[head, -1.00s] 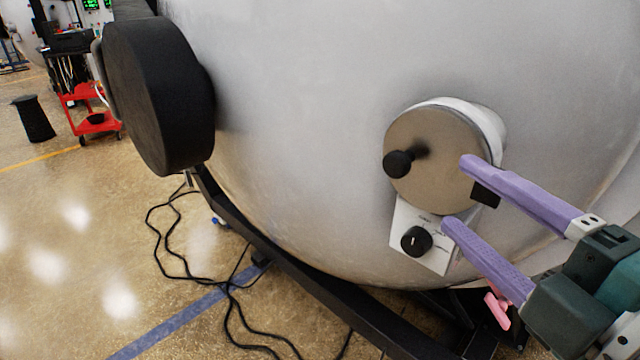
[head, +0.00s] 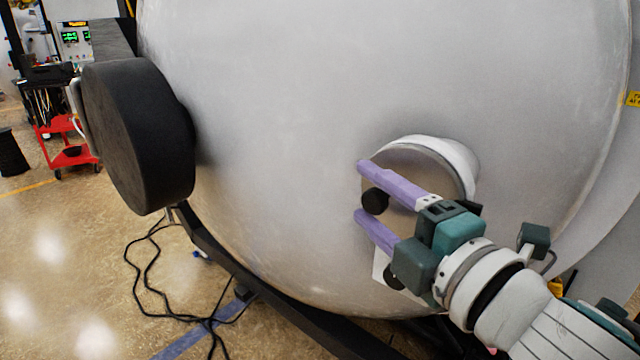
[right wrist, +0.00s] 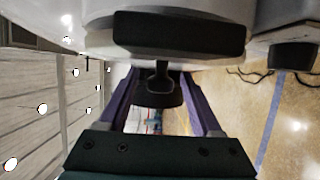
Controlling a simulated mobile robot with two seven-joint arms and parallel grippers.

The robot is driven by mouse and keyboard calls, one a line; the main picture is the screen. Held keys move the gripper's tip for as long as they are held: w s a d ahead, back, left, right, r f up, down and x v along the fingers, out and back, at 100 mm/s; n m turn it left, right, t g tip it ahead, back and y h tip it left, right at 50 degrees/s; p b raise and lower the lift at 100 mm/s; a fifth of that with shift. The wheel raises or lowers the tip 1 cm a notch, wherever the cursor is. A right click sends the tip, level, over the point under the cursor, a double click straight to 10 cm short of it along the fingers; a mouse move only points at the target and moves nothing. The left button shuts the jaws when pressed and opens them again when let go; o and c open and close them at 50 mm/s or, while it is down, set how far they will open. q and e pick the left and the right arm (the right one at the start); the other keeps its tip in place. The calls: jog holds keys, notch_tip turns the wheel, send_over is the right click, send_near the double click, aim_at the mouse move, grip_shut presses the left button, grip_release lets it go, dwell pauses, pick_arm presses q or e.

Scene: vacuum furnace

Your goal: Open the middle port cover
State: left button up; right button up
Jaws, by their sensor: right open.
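The port cover (head: 408,168) is a round metallic disc on a short white port low on the pale furnace wall, and it looks closed. Its black knob (head: 375,201) sticks out from the disc. My right gripper (head: 359,190) is open, with one purple finger above the knob and the other below it. In the right wrist view the knob (right wrist: 158,92) lies between the two fingers, and I see no firm contact. My arm and gripper hide part of the cover. My left gripper is not in view.
A white plate with a black dial (head: 392,277) sits just below the cover, partly hidden by my gripper. A large black cylinder (head: 140,135) juts from the furnace at left. A black frame rail and loose cables (head: 150,290) lie below. A red cart (head: 68,145) stands far left.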

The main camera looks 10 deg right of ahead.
grip_shut()
dwell(0.5)
dwell(0.9)
